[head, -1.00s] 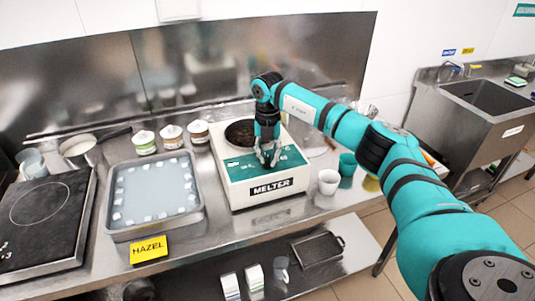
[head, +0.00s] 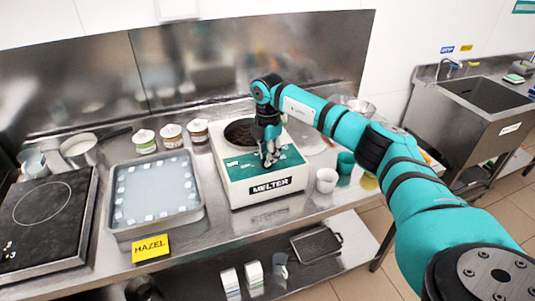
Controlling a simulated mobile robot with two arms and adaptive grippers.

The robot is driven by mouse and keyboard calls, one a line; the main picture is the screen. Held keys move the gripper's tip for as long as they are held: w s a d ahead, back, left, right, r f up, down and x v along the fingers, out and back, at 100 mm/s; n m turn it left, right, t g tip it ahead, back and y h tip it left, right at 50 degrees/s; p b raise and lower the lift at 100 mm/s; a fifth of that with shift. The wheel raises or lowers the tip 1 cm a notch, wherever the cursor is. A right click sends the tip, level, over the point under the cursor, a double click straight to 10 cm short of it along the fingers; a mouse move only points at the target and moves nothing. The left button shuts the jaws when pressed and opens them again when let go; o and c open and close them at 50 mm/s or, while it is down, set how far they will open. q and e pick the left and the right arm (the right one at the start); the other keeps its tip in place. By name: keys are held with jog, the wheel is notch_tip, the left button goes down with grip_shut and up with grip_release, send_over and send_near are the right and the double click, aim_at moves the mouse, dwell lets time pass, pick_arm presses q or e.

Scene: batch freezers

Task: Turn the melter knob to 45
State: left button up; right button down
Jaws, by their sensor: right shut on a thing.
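The melter (head: 240,194) is a white box with a teal top panel and a dark round well (head: 239,132), standing on the steel counter. My right gripper (head: 269,160) points down onto the teal panel in front of the well, with its fingers closed together at the panel. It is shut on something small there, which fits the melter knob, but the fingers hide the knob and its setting. My left gripper is not in view.
A tray with pale liquid and white cubes (head: 112,228) stands left of the melter, with a yellow HAZEL card (head: 150,247) in front. White (head: 326,180) and teal (head: 346,163) cups stand close on the right. Several small tubs stand behind the tray.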

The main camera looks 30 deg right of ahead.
jog(key=shift+d+r+m, duration=0.1)
jog(key=shift+r+m, duration=0.1)
jog(key=shift+m, duration=0.2)
jog(key=c, duration=1.3)
grip_release()
jog(key=shift+f, duration=0.1)
notch_tip(320, 180, up, 12)
